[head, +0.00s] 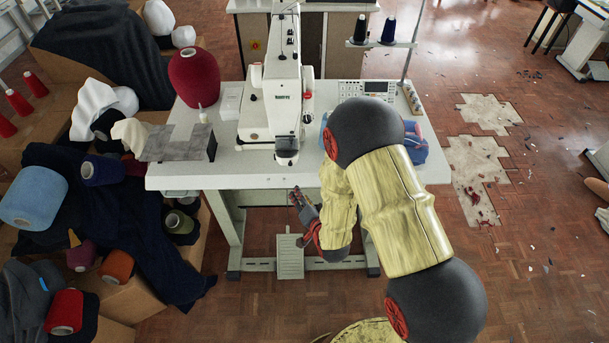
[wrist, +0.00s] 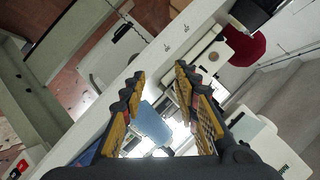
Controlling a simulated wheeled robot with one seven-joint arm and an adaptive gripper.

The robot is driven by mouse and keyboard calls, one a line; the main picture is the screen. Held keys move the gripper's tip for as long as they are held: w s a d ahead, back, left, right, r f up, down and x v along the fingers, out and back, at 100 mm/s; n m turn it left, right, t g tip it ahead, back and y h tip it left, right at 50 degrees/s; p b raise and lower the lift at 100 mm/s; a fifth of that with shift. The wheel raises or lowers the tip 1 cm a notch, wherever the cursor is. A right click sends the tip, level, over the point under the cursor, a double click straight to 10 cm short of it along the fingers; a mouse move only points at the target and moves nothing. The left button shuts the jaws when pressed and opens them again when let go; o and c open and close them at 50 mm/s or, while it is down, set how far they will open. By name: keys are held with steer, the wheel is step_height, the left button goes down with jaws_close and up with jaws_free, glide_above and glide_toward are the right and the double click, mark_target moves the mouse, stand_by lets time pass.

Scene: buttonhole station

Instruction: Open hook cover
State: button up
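The white sewing machine (head: 272,95) stands on the white table (head: 215,174). The front end of its bed (head: 286,148) is near the table's front edge. I cannot make out the hook cover as a separate part. My gripper (head: 296,196) is in front of the table edge, below and slightly right of the bed's front end, touching nothing that I can see. In the wrist view my gripper (wrist: 159,78) has its two fingers apart with nothing held between them. A blue surface (wrist: 152,124) and a bright shiny area show behind the fingers.
A red thread cone (head: 194,77) and a grey cloth-covered block (head: 178,143) sit left of the machine. A blue bundle (head: 415,143) lies to its right, partly behind my arm. A foot pedal (head: 290,258) is under the table. Boxes of cones and cloth crowd the left.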

mark_target(290, 165)
step_height(290, 165, up, 6)
steer(key=w+m+t, duration=0.2)
steer(key=t, duration=0.1)
steer(key=shift+y, duration=0.4)
steer(key=shift+a+b+x, duration=0.1)
steer(key=shift+b+x, duration=0.25)
steer(key=shift+x, duration=1.65)
steer(key=shift+a+b+x, duration=0.15)
steer(key=shift+b+x, duration=0.15)
steer(key=shift+x, duration=1.75)
steer(key=shift+s+f, duration=0.1)
steer(key=c, duration=0.3)
jaws_close()
